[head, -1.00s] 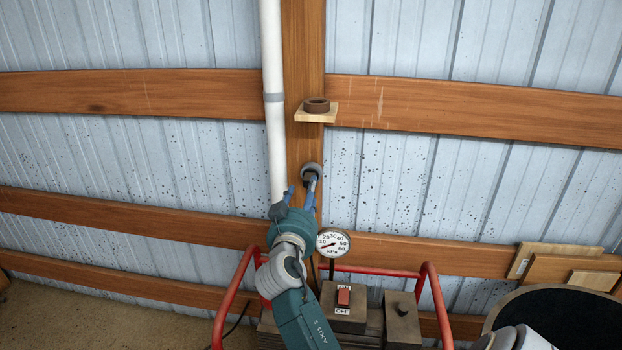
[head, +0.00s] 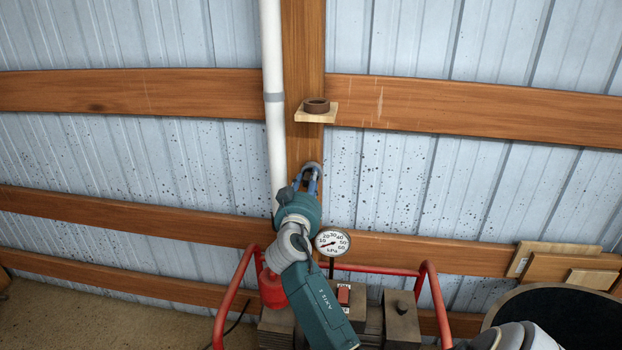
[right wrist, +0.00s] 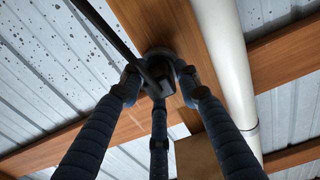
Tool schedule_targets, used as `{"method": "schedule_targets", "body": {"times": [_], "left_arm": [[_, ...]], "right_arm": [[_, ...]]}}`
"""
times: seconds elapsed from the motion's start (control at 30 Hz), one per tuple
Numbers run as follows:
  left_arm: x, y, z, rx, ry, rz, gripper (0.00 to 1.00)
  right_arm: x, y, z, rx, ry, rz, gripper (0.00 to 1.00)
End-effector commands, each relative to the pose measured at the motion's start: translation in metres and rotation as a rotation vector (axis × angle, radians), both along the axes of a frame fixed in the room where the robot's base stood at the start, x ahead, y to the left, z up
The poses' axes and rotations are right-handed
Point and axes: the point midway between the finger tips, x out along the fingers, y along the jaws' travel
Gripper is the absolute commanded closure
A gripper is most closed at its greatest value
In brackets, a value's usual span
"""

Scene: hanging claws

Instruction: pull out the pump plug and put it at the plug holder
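The dark pump plug (right wrist: 160,78) sits at the round grey wall outlet (head: 313,167) on the vertical wooden post; in the head view my fingers mostly cover it. A dark cable runs from it in the right wrist view. My right gripper (head: 307,180) is at the plug, its blue fingers reaching up to the outlet. In the right wrist view its fingers (right wrist: 158,90) are spread around the plug; firm contact cannot be made out. The plug holder (head: 316,106), a brown ring on a small wooden shelf, is on the post above and is empty. My left gripper is out of view.
A white pipe (head: 275,130) runs down just left of the post, close to my right gripper. A pressure gauge (head: 333,242) and the pump with its red frame (head: 430,290) stand below. A dark round container (head: 560,320) is at lower right. The space between outlet and holder is clear.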

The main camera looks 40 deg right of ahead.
Motion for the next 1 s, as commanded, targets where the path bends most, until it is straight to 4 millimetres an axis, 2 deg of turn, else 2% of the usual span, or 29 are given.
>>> {"method": "schedule_targets", "body": {"times": [0.03, 0.1, 0.13, 1.0], "left_arm": [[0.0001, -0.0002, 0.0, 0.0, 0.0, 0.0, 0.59], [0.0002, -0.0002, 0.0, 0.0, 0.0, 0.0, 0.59], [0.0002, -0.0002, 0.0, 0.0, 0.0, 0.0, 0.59], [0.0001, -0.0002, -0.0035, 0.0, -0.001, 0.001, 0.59]], "right_arm": [[0.0, 0.0002, 0.0, 0.0, 0.0, 0.0, 0.83], [0.0, 0.0002, 0.0, 0.0, 0.0, 0.0, 0.97], [0.0, 0.0002, -0.0001, 0.0, 0.0, 0.0, 1.0], [-0.0073, 0.0095, -0.0008, 0.001, 0.001, 0.0, 1.0]]}}
